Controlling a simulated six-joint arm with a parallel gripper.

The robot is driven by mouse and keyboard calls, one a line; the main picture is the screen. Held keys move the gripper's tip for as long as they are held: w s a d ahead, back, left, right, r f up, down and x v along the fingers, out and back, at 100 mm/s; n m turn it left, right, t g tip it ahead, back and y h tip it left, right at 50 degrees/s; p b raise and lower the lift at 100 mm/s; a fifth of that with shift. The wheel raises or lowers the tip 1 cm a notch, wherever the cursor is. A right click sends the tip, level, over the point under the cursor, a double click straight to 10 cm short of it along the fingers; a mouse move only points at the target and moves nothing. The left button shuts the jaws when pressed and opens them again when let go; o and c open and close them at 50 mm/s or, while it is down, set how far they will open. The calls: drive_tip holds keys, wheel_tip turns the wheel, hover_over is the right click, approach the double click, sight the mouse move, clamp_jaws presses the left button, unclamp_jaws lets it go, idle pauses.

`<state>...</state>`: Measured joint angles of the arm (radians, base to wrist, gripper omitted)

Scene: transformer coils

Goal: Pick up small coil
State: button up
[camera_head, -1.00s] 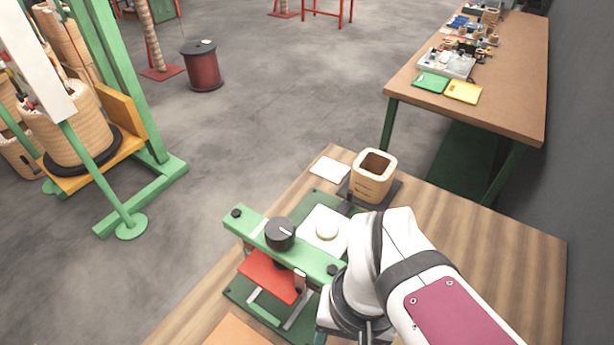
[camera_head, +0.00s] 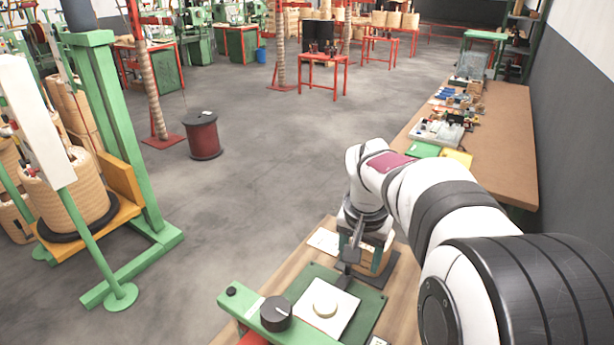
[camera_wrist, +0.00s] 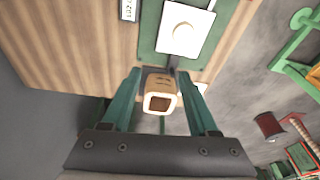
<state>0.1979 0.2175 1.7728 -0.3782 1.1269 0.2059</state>
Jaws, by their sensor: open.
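The small coil (camera_wrist: 157,84) is a tan, square, hollow block with rounded corners and dark marks on one side. It stands on a dark base plate near the table's far end. In the head view the coil (camera_head: 367,262) is partly hidden by my gripper (camera_head: 364,268). In the wrist view my gripper (camera_wrist: 159,73) is open, with its two teal fingers on either side of the coil and gaps showing beside it. The coil's open top faces the wrist camera. I cannot tell how far down the fingers reach.
A green fixture with a black knob (camera_head: 276,313) and a white plate with a round disc (camera_head: 325,302) stands close by. A white card (camera_head: 323,240) lies beside the coil. A long workbench (camera_head: 497,130) with parts is beyond; a grey wall (camera_head: 570,140) is at right.

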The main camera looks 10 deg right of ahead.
drive_tip(key=m+t+h, duration=0.1)
drive_tip(key=h, duration=0.1)
hover_over(387, 252)
drive_tip(key=a, duration=0.2)
drive_tip(key=f, duration=0.7)
drive_tip(key=shift+s+f, duration=0.35)
drive_tip(key=shift+f, duration=0.05)
drive_tip(key=x, duration=1.5)
drive_tip(key=shift+w+f, duration=0.1)
drive_tip(key=shift+w, duration=0.05)
clamp_jaws()
